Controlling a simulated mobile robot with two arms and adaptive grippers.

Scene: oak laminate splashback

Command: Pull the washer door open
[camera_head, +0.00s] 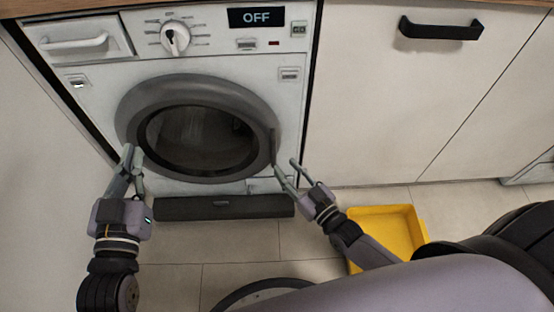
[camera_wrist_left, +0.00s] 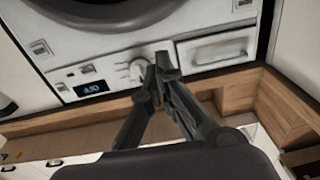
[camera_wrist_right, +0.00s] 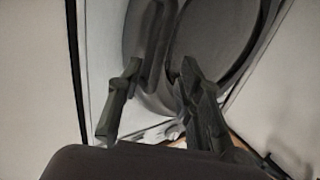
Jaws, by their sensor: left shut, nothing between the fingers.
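The white washer (camera_head: 90,100) has a round grey door (camera_head: 150,95) with dark glass, and the door looks closed. A dark upright handle (camera_head: 273,139) sits on the door's right side. My right gripper (camera_head: 285,167) is open just below the handle. In the right wrist view, the handle (camera_wrist_right: 158,45) lies beyond and between the spread fingertips; contact cannot be told. My left gripper (camera_head: 131,158) is shut and empty by the door's lower left rim. In the left wrist view its fingertips (camera_wrist_left: 158,68) are together, with the washer's control panel behind them.
A yellow tray (camera_head: 385,230) lies on the tiled floor at the right. A dark bar (camera_head: 225,207) runs along the floor below the washer. A white cupboard (camera_head: 400,110) with a black handle (camera_head: 440,28) stands right of the washer.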

